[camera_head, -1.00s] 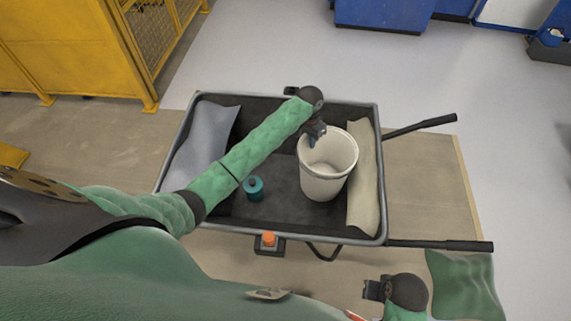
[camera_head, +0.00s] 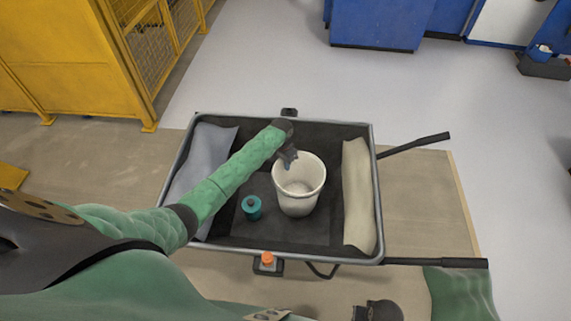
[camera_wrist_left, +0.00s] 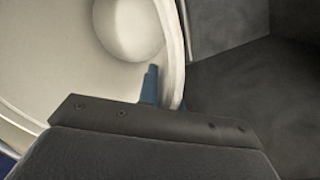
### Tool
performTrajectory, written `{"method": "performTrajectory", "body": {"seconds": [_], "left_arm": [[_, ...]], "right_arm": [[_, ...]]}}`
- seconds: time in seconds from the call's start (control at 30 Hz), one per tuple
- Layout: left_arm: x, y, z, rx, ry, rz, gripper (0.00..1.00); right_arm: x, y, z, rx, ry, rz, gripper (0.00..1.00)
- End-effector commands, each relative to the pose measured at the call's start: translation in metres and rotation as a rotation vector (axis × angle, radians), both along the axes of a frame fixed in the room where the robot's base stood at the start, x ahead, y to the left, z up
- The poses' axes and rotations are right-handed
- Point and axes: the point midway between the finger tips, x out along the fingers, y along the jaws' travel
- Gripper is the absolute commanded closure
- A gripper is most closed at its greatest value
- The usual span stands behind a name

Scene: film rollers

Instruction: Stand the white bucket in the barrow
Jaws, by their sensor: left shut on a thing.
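The white bucket (camera_head: 300,203) is upright within the barrow (camera_head: 377,190), between a teal canister and a beige sack. I cannot tell for sure whether its base touches the barrow's floor. My left gripper (camera_head: 289,160) is shut on the bucket's rim at its far left side. In the left wrist view a blue fingertip (camera_wrist_left: 150,86) shows at the rim, beside the pale inside of the bucket (camera_wrist_left: 60,60). My right gripper (camera_head: 378,310) is at the bottom edge, outside the barrow, partly cut off, and its jaws cannot be made out.
The teal canister (camera_head: 252,208) stands left of the bucket. A grey sack (camera_head: 200,165) lies at the barrow's left end, the beige sack (camera_head: 357,195) at its right end. Dark floor shows around the bucket. An orange-topped device (camera_head: 267,261) is on the near rim.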

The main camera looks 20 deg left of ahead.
Motion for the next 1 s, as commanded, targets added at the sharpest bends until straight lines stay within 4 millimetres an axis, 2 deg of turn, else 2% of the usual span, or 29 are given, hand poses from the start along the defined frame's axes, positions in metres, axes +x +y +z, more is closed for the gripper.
{"method": "performTrajectory", "body": {"seconds": [0.1, 0.43, 0.5, 0.57, 0.87, 1.0], "left_arm": [[0.0, 0.0, -0.005, 0.0, -0.001, 0.0, 1.0], [0.0, 0.0, -0.008, 0.0, -0.001, 0.0, 1.0], [0.0, 0.0, -0.008, 0.0, -0.001, 0.0, 0.82], [0.0, 0.0, -0.008, 0.001, 0.0, 0.0, 0.72], [0.0, 0.0, -0.006, 0.0, -0.001, 0.0, 0.72], [0.001, 0.001, 0.003, 0.0, -0.001, -0.001, 0.72]], "right_arm": [[-0.001, 0.0, -0.006, -0.001, 0.002, 0.0, 0.64], [-0.001, 0.0, -0.005, -0.001, 0.001, 0.0, 0.64], [-0.001, 0.0, -0.005, 0.0, 0.001, 0.0, 0.64], [-0.001, 0.0, -0.005, 0.0, 0.001, 0.0, 0.64], [-0.002, 0.0, -0.005, 0.0, 0.002, 0.0, 0.64], [-0.002, 0.0, -0.007, -0.001, 0.006, 0.0, 0.64]]}}
